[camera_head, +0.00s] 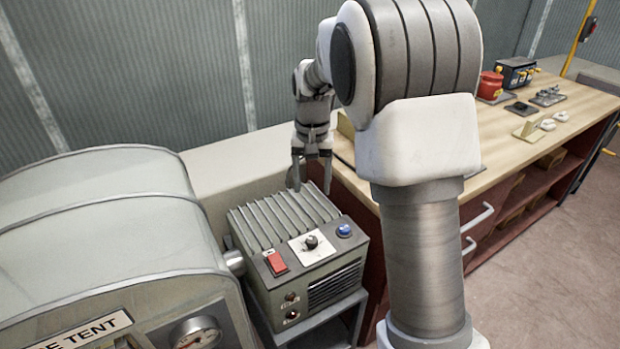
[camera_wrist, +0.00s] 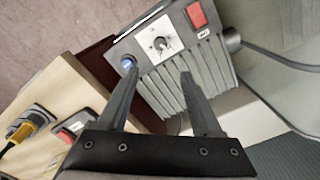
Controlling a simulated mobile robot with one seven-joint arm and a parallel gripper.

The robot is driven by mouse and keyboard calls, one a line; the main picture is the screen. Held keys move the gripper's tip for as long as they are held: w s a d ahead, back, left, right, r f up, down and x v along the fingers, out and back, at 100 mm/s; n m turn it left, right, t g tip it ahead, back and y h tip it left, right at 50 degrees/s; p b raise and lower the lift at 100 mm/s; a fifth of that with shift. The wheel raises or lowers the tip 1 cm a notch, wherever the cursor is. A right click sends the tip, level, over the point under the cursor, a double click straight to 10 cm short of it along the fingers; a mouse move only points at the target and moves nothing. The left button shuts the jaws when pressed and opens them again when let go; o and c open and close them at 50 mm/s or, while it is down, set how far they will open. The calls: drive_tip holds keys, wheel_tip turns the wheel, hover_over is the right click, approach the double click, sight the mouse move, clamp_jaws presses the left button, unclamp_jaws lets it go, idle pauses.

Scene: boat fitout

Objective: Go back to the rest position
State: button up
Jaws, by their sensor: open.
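My gripper (camera_head: 311,172) is open and empty, pointing down above the back of a grey ribbed control box. In the wrist view my gripper (camera_wrist: 158,77) shows two dark fingers spread apart with nothing between them. The grey control box (camera_head: 287,221) has a red switch (camera_head: 276,263), a black knob (camera_head: 311,242) and a blue button (camera_head: 344,230). In the wrist view the control box (camera_wrist: 175,85) lies beyond the fingertips. I cannot tell whether a fingertip touches its ribbed top. My arm covers part of the workbench in the head view.
A large grey rounded housing (camera_head: 110,230) with a gauge (camera_head: 198,334) stands left of the box. A wooden-topped workbench (camera_head: 497,140) stands to the right, carrying a red container (camera_head: 490,85), a dark box (camera_head: 516,72) and small fittings. Open floor (camera_head: 560,270) lies at the right front.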

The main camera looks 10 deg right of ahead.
drive_tip(key=s+r+n+t+p, duration=0.3)
drive_tip(key=s+r+t, duration=0.1)
drive_tip(key=s+r, duration=1.25)
drive_tip(key=s+f+n+t+p, duration=0.1)
drive_tip(key=s, duration=0.9)
drive_tip(key=shift+s+f+t, duration=0.3)
drive_tip(key=shift+f, duration=0.05)
drive_tip(key=shift+a, duration=0.15)
